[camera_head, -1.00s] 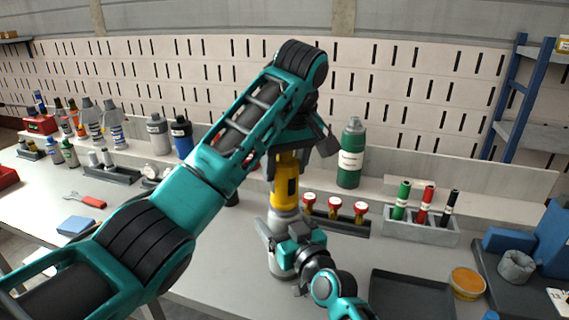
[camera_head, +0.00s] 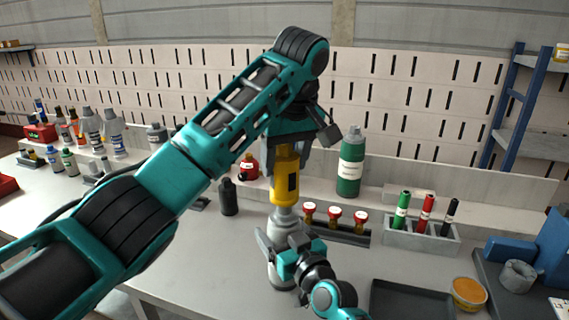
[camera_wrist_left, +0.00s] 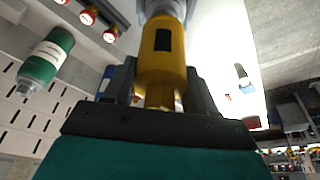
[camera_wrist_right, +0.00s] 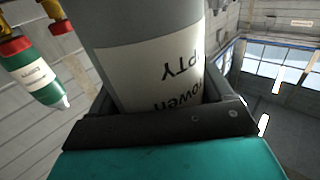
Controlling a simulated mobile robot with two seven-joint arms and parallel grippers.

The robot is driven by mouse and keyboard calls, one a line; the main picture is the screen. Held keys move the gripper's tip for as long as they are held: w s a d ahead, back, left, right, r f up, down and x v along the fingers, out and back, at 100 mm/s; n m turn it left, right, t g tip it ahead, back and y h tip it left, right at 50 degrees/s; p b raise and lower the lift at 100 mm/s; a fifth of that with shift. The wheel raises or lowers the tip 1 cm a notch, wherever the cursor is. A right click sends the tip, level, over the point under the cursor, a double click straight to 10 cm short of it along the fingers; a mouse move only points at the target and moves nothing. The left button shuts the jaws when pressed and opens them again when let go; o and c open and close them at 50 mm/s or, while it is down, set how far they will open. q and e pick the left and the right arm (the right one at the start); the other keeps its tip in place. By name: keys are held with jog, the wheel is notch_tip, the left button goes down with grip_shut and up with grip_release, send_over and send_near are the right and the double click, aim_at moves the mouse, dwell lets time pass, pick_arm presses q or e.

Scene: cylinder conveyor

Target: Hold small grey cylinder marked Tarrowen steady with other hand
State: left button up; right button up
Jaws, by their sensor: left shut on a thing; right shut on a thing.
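The small grey cylinder (camera_head: 281,272) stands upright on the bench in the head view. Its white label, partly reading "owen" and "PTY" upside down, fills the right wrist view (camera_wrist_right: 150,75). My right gripper (camera_head: 276,246) is shut around the cylinder's body from the front. My left gripper (camera_head: 285,152) is shut on a yellow tool (camera_head: 286,183) with a dark panel, held upright directly above the cylinder. The tool also shows in the left wrist view (camera_wrist_left: 163,50). Its grey lower end meets the cylinder's top; I cannot tell how they are joined.
A green bottle (camera_head: 350,165) stands behind, right of the tool. A rack of red-topped valves (camera_head: 334,217) and a grey block with coloured tubes (camera_head: 420,237) are close on the right. A dark tray (camera_head: 408,300) lies in front. A black bottle (camera_head: 228,198) stands left.

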pick_arm(q)
jog(key=shift+r, duration=0.2)
jog(key=shift+r, duration=1.6)
jog(key=shift+r, duration=1.6)
jog(key=shift+r, duration=0.1)
notch_tip(320, 180, up, 7)
jog(key=shift+r, duration=0.2)
